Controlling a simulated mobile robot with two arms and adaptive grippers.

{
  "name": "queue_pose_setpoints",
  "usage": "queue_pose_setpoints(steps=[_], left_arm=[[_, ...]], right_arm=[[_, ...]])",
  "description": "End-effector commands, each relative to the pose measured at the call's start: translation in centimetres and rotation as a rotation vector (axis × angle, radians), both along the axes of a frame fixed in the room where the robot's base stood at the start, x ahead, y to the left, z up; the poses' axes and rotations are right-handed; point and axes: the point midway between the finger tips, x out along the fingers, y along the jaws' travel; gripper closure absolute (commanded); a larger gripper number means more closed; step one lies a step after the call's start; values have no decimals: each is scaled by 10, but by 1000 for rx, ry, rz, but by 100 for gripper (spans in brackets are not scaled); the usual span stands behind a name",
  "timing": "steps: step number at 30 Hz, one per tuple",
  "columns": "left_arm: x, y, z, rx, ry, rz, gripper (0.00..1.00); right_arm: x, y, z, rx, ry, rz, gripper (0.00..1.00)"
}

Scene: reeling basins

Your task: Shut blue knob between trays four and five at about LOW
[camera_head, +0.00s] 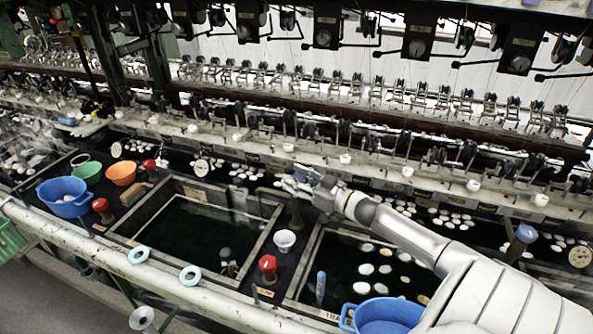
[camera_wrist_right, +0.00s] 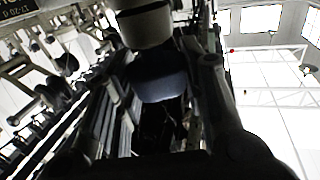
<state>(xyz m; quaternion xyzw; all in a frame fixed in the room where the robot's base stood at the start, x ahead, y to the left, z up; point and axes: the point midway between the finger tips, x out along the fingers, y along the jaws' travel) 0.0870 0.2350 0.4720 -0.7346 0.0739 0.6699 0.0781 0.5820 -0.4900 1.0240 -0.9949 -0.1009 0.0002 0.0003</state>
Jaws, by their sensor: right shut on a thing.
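My right gripper (camera_head: 308,184) reaches in from the right in the head view. Its fingers are around the top of a dark upright post (camera_head: 297,212) between two dark water basins. In the right wrist view a dark blue knob (camera_wrist_right: 158,80) sits between the fingers, under a pale rounded part (camera_wrist_right: 146,25). My right gripper is shut on this blue knob. In the head view the fingers mostly hide the knob, and I cannot read any LOW mark. My left gripper is not in view.
Red knobs (camera_head: 267,264) and a white cup (camera_head: 285,240) stand near the basins. Another blue knob (camera_head: 525,234) is at the right. Blue tubs (camera_head: 64,198), (camera_head: 385,316) stand along the front. A pale rail (camera_head: 180,273) runs in front; reeling gear (camera_head: 340,130) lies behind.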

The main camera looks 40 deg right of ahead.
Motion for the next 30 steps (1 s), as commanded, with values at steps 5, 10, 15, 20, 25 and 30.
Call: queue_pose_setpoints(steps=[5, 10, 15, 20, 25, 30], left_arm=[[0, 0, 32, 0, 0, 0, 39], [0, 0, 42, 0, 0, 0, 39], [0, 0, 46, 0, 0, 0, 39], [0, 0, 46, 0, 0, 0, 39], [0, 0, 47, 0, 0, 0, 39], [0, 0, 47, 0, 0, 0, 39]], right_arm=[[-1, 2, 6, 11, 0, -144, 85], [0, 1, 3, 10, 0, -270, 85], [0, 1, 1, 8, 0, -372, 85], [0, 1, 1, 6, -1, -443, 85], [0, 0, 0, 3, -1, -493, 85], [0, 0, 0, 1, 0, -519, 85]])
